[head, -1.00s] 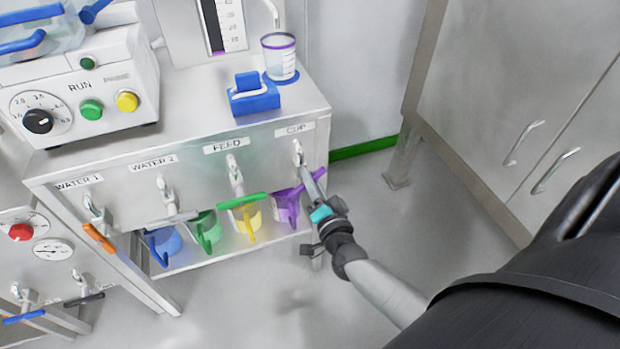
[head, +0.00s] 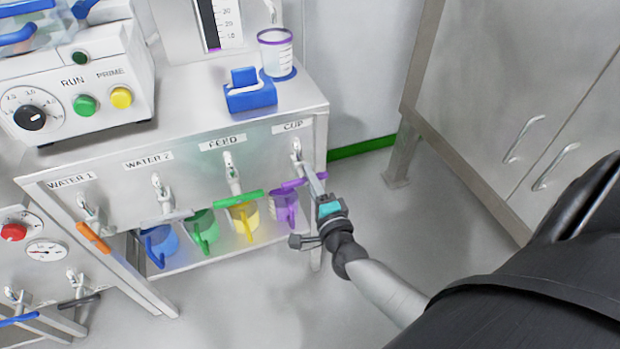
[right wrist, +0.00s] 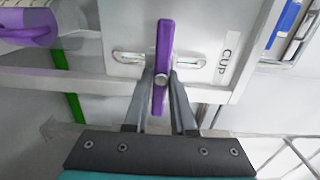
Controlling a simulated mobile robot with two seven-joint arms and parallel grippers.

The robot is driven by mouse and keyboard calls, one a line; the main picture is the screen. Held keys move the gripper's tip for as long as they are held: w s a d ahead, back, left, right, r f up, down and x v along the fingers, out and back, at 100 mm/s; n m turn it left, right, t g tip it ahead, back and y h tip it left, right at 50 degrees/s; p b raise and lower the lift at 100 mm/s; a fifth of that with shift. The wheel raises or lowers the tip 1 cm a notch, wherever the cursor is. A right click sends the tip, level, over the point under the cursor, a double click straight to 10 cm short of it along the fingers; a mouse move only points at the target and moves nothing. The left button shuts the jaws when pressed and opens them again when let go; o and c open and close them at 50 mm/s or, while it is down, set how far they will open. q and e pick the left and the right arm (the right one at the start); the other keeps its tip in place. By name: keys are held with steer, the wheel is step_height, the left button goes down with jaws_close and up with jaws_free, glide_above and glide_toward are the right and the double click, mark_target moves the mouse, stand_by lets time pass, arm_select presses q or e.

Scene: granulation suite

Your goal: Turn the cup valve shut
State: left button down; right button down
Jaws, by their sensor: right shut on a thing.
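The cup valve (head: 296,152) is the rightmost on the panel, under the CUP label (head: 294,126). Its purple lever handle (head: 291,184) lies nearly level in the head view. In the right wrist view the purple handle (right wrist: 165,45) stands crosswise to the metal pipe (right wrist: 130,57) of the valve. My right gripper (head: 313,180) is shut on the handle, with one finger on each side of its near end, also seen in the right wrist view (right wrist: 160,95). My left gripper is not in view.
To the left are the feed valve's green handle (head: 240,199), the grey water 2 handle (head: 167,217) and the orange water 1 handle (head: 94,238). Coloured jugs stand on the shelf below. A clear purple-rimmed cup (head: 275,52) stands on top. Floor at right is clear.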

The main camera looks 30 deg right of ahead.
steer(key=shift+f, duration=0.1)
stand_by(0.4)
steer(key=c, duration=0.8)
jaws_free()
steer(key=shift+o, duration=0.2)
arm_select(q)
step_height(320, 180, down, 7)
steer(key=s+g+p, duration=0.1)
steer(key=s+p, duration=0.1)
steer(key=p, duration=0.1)
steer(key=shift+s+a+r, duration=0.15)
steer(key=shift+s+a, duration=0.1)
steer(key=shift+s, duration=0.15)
arm_select(e)
steer(key=v, duration=1.5)
steer(key=shift+s, duration=0.2)
steer(key=shift+a, duration=0.15)
